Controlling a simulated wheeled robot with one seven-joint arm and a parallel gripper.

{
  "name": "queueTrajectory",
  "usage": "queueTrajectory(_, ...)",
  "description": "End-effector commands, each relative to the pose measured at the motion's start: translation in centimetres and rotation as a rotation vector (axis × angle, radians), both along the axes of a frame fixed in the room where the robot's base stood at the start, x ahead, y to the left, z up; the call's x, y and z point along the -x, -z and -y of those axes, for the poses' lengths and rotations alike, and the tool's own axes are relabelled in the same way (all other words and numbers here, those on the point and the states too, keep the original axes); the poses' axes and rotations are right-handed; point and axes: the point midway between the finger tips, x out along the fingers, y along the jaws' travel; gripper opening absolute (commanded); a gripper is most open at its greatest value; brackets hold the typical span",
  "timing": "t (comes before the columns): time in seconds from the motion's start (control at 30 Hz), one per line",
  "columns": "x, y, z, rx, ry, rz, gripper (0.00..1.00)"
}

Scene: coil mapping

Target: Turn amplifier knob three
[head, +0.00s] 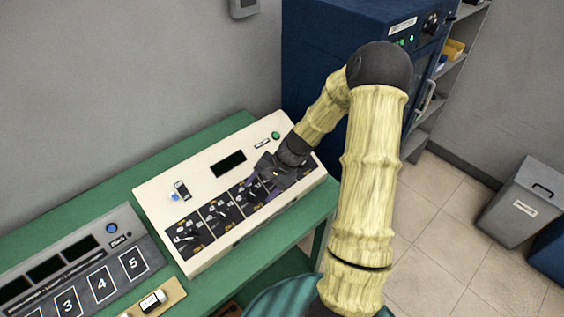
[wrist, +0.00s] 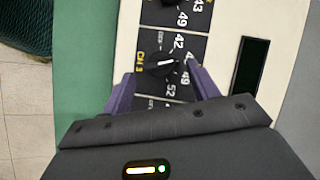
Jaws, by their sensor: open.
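The cream amplifier (head: 165,182) stands on the green bench with a row of dark knob panels along its front. Knob three (wrist: 162,64) is a black knob with a pale pointer line, on the panel marked CH 3 in the wrist view. Its pointer is turned toward the right of that view, near the printed numbers. My gripper (head: 259,184) is over the right part of the row and hides part of it. In the wrist view its purple fingers (wrist: 160,75) are apart, one on each side of knob three; whether they touch it I cannot tell.
Neighbouring knobs (head: 187,235) sit close by on the same row. A dark display (head: 228,163) lies behind them. A grey numbered unit (head: 75,272) is to the left, and a small tray (head: 160,303) is in front. A blue cabinet (head: 315,55) stands behind.

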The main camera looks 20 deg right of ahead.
Motion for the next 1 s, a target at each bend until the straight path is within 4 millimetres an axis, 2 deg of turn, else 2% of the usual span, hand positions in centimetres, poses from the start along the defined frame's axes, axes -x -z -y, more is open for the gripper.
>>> queueTrajectory(0.7, 1.7, -11.2, 7.2, 0.001, 0.001, 0.003, 0.60)
queueTrajectory(0.83, 1.9, -12.3, 7.8, 0.001, 0.000, 0.001, 0.60)
queueTrajectory(1.0, 2.0, -12.6, 8.0, 0.000, -0.001, -0.001, 0.60)
